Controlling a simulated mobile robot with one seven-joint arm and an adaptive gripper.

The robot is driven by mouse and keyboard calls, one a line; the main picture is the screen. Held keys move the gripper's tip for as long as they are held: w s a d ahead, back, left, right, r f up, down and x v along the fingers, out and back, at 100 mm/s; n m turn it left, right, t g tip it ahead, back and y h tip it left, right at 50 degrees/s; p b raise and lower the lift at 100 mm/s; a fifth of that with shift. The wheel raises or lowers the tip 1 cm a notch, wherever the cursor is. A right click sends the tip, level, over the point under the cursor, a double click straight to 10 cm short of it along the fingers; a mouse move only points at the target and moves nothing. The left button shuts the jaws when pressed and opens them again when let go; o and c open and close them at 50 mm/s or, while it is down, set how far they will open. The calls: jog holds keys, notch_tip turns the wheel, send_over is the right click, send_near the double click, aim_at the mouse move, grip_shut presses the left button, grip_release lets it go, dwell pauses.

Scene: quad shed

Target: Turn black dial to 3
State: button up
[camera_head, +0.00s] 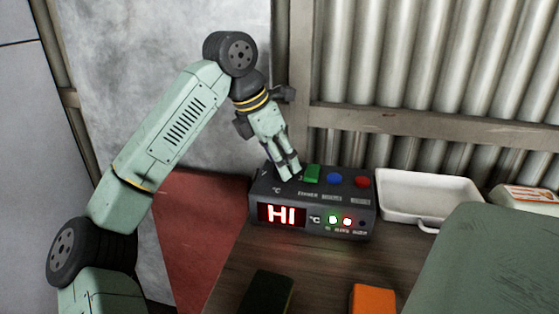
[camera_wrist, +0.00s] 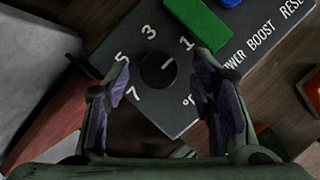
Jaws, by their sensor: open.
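The black dial (camera_wrist: 158,70) sits on top of a dark control box (camera_head: 312,232), with white numbers 1, 3, 5 and 7 around it. A short pale mark on the dial points right and slightly up, roughly toward the 1 side, not at the 3. My gripper (camera_head: 288,172) reaches down over the box's top left part. In the wrist view my gripper (camera_wrist: 162,80) is open, with one purple-padded finger on each side of the dial. I see gaps between fingers and dial. The dial is hidden by the fingers in the head view.
Green (camera_head: 312,173), blue (camera_head: 334,179) and red (camera_head: 361,182) buttons stand right of the dial. The box front shows "HI" in red. A white tray (camera_head: 430,214) lies to the right, an orange block (camera_head: 373,299) and a dark block (camera_head: 266,294) in front. A corrugated wall is behind.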

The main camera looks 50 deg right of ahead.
jog(key=shift+d+f, duration=0.15)
jog(key=shift+f, duration=0.3)
jog(key=c, duration=1.1)
